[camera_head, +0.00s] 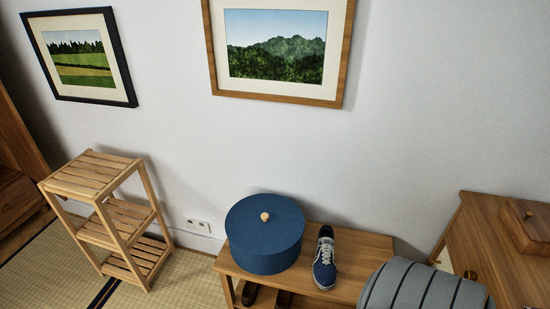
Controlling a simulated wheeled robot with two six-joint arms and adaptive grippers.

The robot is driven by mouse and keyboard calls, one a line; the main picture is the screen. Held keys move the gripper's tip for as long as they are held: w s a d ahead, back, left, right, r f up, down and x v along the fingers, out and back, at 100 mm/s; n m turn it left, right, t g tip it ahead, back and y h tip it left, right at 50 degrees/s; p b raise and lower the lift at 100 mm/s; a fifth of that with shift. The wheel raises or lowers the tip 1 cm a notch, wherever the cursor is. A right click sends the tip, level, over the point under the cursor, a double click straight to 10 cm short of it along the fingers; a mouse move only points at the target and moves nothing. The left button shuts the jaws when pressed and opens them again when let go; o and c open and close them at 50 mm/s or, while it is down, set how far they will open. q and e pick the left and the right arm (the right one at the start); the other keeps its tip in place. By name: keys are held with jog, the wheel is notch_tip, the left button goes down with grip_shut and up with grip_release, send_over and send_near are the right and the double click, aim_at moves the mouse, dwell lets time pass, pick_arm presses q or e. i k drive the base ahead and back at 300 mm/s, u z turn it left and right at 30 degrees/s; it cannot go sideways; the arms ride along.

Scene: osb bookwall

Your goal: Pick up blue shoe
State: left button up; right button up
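A blue shoe (325,260) with white stripes and white laces sits upright on a low wooden bench (352,245). Its toe points toward the front of the picture. A round dark blue box (264,238) with a lid and a small wooden knob stands on the bench just left of the shoe. Neither of my grippers is in view.
Dark shoes (283,298) show on the level under the bench top. A grey rounded thing with dark bands (425,290) is at the lower right, close to the shoe. A slatted wooden shelf (100,175) stands left, and a wooden cabinet (490,240) right.

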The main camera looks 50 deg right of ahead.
aim_at(324, 273)
jog(key=u, duration=0.15)
jog(key=i, duration=1.6)
jog(key=z, duration=2.9)
